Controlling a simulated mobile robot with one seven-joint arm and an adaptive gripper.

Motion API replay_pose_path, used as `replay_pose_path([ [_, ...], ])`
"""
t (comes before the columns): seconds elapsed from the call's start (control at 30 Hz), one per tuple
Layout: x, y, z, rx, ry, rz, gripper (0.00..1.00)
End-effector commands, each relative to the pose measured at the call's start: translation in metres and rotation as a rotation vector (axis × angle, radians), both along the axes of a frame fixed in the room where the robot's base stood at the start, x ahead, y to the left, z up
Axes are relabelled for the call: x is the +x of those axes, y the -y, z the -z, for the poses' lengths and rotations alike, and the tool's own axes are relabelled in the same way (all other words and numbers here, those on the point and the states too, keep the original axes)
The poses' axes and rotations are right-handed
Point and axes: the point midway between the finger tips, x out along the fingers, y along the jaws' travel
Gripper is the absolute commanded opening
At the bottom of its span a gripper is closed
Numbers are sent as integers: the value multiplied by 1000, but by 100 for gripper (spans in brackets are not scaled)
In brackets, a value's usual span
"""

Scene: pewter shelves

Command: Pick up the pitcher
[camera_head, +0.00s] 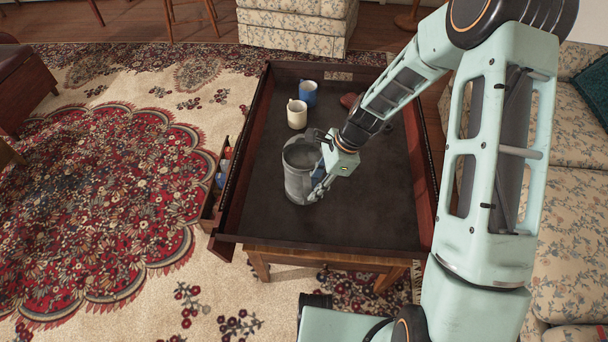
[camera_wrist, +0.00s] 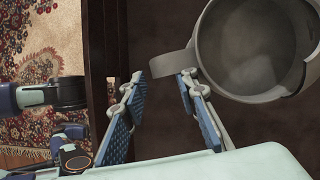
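The pitcher (camera_head: 298,168) is a grey, open-topped vessel standing upright on the dark table (camera_head: 265,210). Its wide mouth and body (camera_wrist: 250,50) fill the upper right of the wrist view, and its handle (camera_wrist: 170,64) points left there. My gripper (camera_head: 320,183) is at the pitcher's right side in the head view. In the wrist view my gripper (camera_wrist: 162,80) is open, with a clear gap between its blue-padded fingers. The handle's outer end shows between the fingertips, and the right finger overlaps part of the pitcher. Whether they touch I cannot tell.
A cream mug (camera_head: 297,115) and a blue mug (camera_head: 308,94) stand behind the pitcher. A reddish-brown item (camera_head: 348,101) lies farther right. The table has raised edges, and an open side drawer (camera_head: 212,195) holds small items. The table's front is clear.

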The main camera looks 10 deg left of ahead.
Motion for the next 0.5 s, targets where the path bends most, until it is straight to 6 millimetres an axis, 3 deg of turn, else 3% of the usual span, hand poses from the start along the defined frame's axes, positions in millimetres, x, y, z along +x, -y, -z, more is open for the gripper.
replay_pose_path([
  [0.5, -11, -18, 53, 0, 3, -1, 28],
])
